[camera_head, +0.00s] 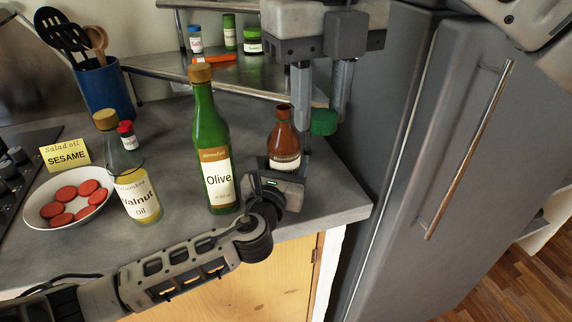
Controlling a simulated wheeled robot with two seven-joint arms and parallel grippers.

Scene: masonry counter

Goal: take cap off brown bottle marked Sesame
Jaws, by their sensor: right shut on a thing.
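The brown bottle (285,140) stands upright near the counter's right end. Its neck is bare, with no cap on it, and its label is mostly hidden and unreadable.
A green Olive bottle (211,140) and a Walnut oil bottle (134,185) stand to the left. Further left are a bowl (43,221) of red discs, a yellow SESAME card (66,156) and a blue utensil holder (105,92). A fridge (440,150) borders the right.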

